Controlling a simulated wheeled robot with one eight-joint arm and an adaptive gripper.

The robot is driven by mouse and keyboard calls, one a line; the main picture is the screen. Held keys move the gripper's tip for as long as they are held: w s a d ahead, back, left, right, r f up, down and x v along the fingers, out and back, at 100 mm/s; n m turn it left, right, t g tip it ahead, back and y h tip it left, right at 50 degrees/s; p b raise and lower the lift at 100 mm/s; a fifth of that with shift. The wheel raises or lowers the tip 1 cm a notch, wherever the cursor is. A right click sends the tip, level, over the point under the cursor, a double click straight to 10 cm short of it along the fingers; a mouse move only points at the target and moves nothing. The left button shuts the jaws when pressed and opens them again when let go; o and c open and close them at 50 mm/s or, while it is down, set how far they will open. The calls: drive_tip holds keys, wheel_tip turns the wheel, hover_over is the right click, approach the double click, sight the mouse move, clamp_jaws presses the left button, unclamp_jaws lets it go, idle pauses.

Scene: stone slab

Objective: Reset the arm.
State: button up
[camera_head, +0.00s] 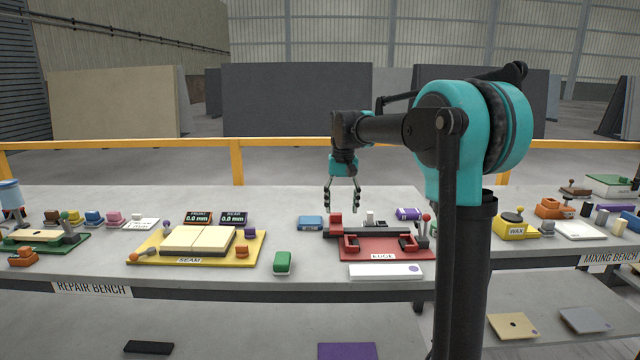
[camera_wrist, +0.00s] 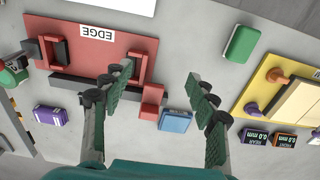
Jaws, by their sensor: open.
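My gripper (camera_head: 342,198) hangs from my teal and black arm, fingers pointing down, above the back of the grey bench near the red EDGE fixture (camera_head: 385,254). In the wrist view my gripper (camera_wrist: 160,88) has its two fingers wide apart with nothing between them. The red EDGE fixture also shows in the wrist view (camera_wrist: 95,62), at upper left. A blue block (camera_head: 310,223) lies on the bench just left of the fixture; it also shows in the wrist view (camera_wrist: 175,121), between and beyond the fingers.
The yellow SEAM board (camera_head: 147,250) with two cream slabs lies left, with a green block (camera_head: 283,262) beside it. A purple block (camera_head: 409,214) sits behind the fixture. The yellow WAX unit (camera_head: 515,230) is on the right. A yellow rail (camera_head: 236,162) runs behind the bench.

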drive_tip(key=s+d+f+t, duration=0.1)
drive_tip(key=s+d+f, duration=0.3)
drive_tip(key=s+f, duration=0.3)
drive_tip(key=s+d+f+t, duration=0.1)
drive_tip(key=s+d+f, duration=0.3)
drive_tip(key=s+f, duration=0.4)
drive_tip(key=s+d+f+t, duration=0.2)
drive_tip(key=s+d+f, duration=0.2)
drive_tip(key=s+f, duration=0.4)
drive_tip(key=s, duration=0.6)
drive_tip(key=shift+s+d, duration=0.2)
drive_tip(key=shift+s, duration=0.2)
